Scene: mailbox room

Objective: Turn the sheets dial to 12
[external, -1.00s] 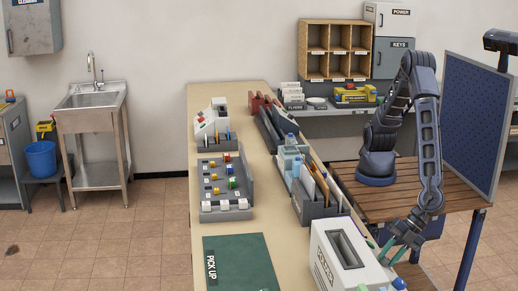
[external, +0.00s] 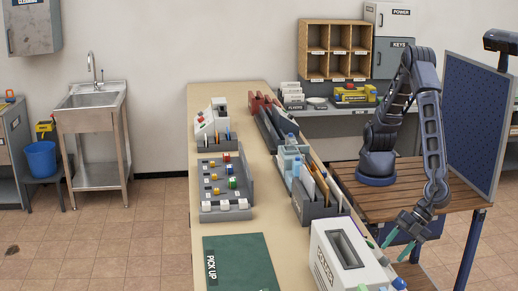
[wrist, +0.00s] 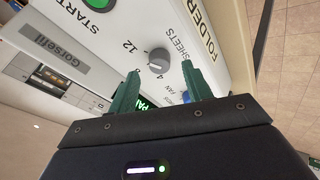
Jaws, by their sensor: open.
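The sheets dial (wrist: 158,60) is a round grey knob on the white front panel of the folder machine (external: 345,258). In the wrist view the marks 12, 8 and 4 stand around its left side, and the word SHEETS is above it to the right. Its exact setting is hard to read. My gripper (wrist: 160,82) has two green fingers, spread apart, one on each side below the dial. The dial is between their lines and appears clear of both. In the external view my gripper (external: 398,244) is beside the machine's right side; the dial is hidden there.
A green START button (wrist: 97,4) is on the same panel. A small green display and a blue FAN control (wrist: 187,97) are partly hidden by my fingers. A letter rack (external: 318,195) stands behind the machine. A green PICK UP mat (external: 240,265) lies to its left.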

